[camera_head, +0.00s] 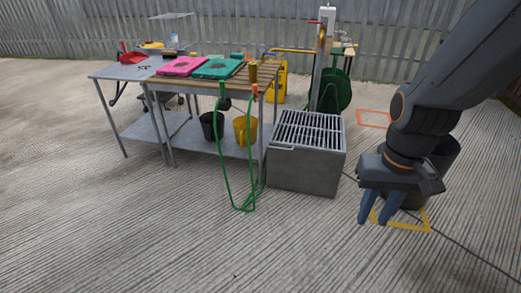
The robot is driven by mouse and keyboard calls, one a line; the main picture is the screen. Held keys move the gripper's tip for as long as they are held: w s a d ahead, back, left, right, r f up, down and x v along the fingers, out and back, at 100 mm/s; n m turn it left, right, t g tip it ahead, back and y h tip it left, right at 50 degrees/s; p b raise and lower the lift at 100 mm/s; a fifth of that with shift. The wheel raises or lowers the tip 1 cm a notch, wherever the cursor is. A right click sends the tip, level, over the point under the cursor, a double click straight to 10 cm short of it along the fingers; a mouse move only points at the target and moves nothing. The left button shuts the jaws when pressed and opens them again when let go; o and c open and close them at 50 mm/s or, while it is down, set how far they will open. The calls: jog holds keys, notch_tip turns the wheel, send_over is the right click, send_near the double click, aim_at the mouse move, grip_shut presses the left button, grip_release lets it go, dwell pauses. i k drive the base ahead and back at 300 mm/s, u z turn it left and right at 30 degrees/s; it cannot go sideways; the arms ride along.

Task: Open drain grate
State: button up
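The drain grate (309,130) is a set of pale metal bars lying flat on top of a grey box-shaped basin (305,173). It looks closed, with its frame resting level on the basin's rim. A small pale lip or handle (282,148) shows at its front left edge. My gripper (374,220) is at the right, pointing down, to the right of the basin and apart from it. Its two fingers are slightly spread with a gap between the tips, and I see nothing held. Part of the floor behind the gripper is hidden by my arm.
A metal table (130,72) with a slatted top stands left of the basin, holding pink and green boards. A green hose (225,165) hangs by the basin's left side. A post (323,60) with a hose reel (334,90) stands behind. The ribbed floor in front is clear.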

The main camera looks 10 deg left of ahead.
aim_at(343, 135)
jog(key=u, duration=0.35)
jog(key=i, duration=0.85)
jog(key=z, duration=0.55)
